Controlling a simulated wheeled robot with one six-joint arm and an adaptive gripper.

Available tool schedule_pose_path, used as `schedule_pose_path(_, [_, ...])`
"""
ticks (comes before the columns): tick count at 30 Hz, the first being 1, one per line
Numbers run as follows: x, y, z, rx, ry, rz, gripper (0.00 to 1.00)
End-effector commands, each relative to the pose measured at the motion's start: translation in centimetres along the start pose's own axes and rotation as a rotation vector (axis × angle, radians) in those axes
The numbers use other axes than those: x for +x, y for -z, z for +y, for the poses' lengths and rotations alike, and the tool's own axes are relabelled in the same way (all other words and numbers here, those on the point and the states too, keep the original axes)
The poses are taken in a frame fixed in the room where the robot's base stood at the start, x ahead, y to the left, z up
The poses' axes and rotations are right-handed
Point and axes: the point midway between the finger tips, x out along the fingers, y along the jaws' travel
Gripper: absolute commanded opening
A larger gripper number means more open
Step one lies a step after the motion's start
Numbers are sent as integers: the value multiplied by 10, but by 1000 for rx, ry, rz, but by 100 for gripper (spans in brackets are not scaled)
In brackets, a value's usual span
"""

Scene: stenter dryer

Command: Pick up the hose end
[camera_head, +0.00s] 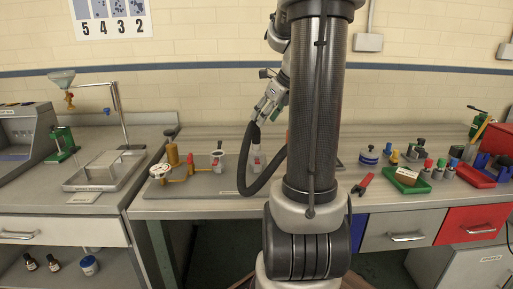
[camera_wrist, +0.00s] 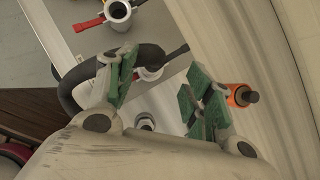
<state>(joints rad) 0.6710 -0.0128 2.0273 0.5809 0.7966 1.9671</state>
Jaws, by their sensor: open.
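A thick black hose (camera_head: 243,172) rises from the bench, loops down and passes right behind my arm in the head view. Its upper end is close beneath my gripper (camera_head: 263,113). In the wrist view the hose (camera_wrist: 72,88) curves behind the left finger, and its end part (camera_wrist: 150,56) shows beside that finger's tip. My gripper (camera_wrist: 165,78) is open, with green-padded fingers spread apart. I see no grip on the hose; whether a finger touches it I cannot tell.
A white cup-like fitting with a red lever (camera_wrist: 117,12) stands nearby. An orange cylinder with a dark top (camera_wrist: 241,95) is right of the fingers. Brass pipework (camera_head: 175,172) stands on the plate at left; a red-handled tool (camera_head: 362,184) lies right of my arm.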

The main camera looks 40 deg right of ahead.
Motion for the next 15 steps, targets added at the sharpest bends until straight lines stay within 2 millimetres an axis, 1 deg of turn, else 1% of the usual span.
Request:
schedule_pose_path(2, [6, 1, 0, 25, -2, 2, 52])
schedule_pose_path(8, [31, 2, 2, 24, -4, 4, 52])
schedule_pose_path(15, [67, 6, 5, 23, -3, 5, 52])
